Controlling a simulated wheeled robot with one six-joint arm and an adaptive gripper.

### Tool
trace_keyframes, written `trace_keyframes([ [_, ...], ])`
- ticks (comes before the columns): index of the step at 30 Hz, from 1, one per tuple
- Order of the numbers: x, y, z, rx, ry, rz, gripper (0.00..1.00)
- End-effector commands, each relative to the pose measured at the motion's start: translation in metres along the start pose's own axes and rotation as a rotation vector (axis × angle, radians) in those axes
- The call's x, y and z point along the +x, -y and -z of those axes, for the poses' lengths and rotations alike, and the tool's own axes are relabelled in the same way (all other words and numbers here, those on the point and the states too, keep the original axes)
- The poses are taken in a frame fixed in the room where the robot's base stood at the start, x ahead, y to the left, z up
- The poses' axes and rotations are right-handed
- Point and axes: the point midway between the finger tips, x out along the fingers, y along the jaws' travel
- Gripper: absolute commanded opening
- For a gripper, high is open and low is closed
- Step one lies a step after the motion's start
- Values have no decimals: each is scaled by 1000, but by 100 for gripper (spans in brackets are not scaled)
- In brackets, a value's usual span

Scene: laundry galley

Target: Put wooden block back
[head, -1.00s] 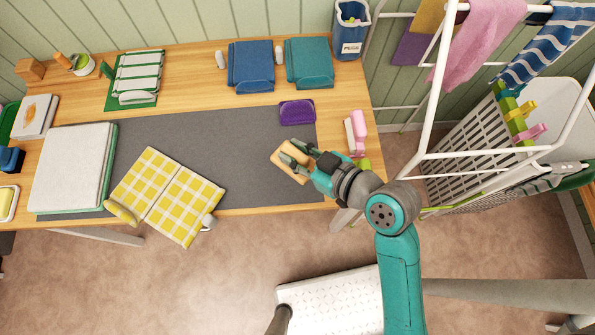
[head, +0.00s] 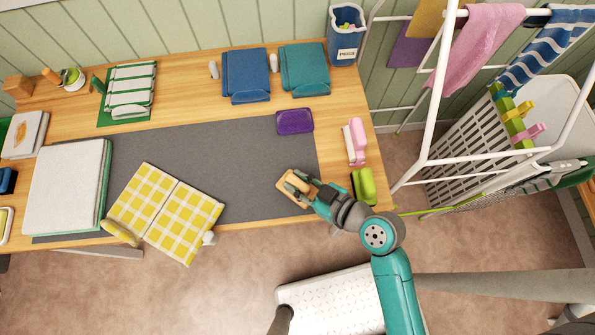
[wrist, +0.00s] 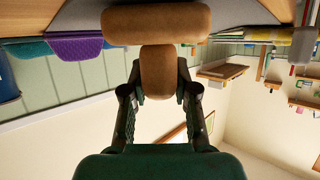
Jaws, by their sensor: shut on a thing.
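My gripper (head: 299,186) is shut on a tan wooden block (head: 287,187) over the front right part of the grey mat (head: 240,190). In the wrist view the wooden block (wrist: 155,25) shows a wide rounded bar and a narrower part, which sits between the two fingers of my gripper (wrist: 159,80). The head view does not clearly show whether the block touches the mat. Fingers hide part of it.
A folded purple cloth (head: 295,121) lies behind the block. A pink brush (head: 356,140) and a green one (head: 363,186) lie to the right. A yellow checked cloth (head: 165,212) lies left. A white drying rack (head: 432,110) stands beyond the table's right end.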

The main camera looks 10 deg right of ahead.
Motion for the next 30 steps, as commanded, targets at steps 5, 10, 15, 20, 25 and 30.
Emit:
trace_keyframes([
  [5, 0, 0, 1, -1, -1, 0, 0],
  [10, 1, 0, -2, -1, 1, 0, 31],
  [15, 1, 0, -2, -1, 0, 0, 54],
  [20, 1, 0, -2, -1, 0, 0, 54],
  [25, 1, 0, -2, -1, 0, 0, 54],
  [30, -1, 0, 1, 0, 0, -1, 54],
])
